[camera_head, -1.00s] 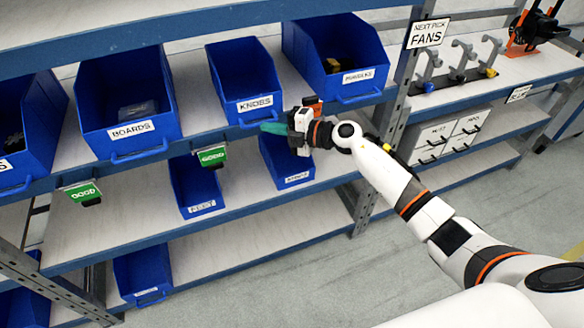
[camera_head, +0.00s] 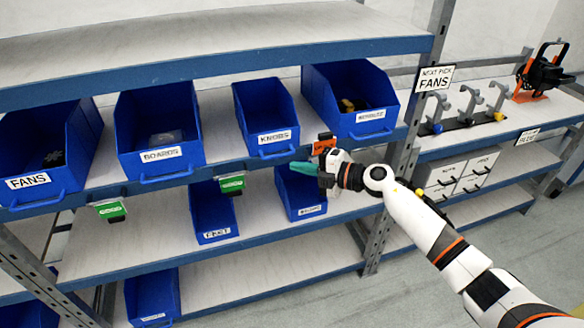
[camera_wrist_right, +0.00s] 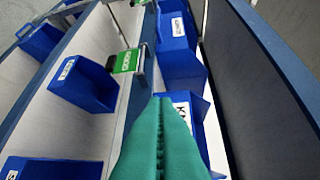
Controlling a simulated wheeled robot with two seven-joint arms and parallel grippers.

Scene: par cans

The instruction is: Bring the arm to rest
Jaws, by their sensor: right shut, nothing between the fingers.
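My right gripper (camera_head: 305,168) has teal fingers and is in front of the shelf edge, just below the blue KNOBS bin (camera_head: 265,118). In the right wrist view its fingers (camera_wrist_right: 160,110) lie together with nothing between them. My right arm reaches in from the lower right, stretched out toward the shelf. The fingertips look close to the shelf edge; I cannot tell whether they touch it. My left gripper is not in view.
Blue bins marked FANS (camera_head: 45,155) and BOARDS (camera_head: 158,130) stand on the same shelf. Smaller blue bins (camera_head: 300,192) sit below. Green tags (camera_head: 231,184) hang from the shelf edge. A rack post (camera_head: 385,225) stands behind my arm. Grey floor is free at the lower right.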

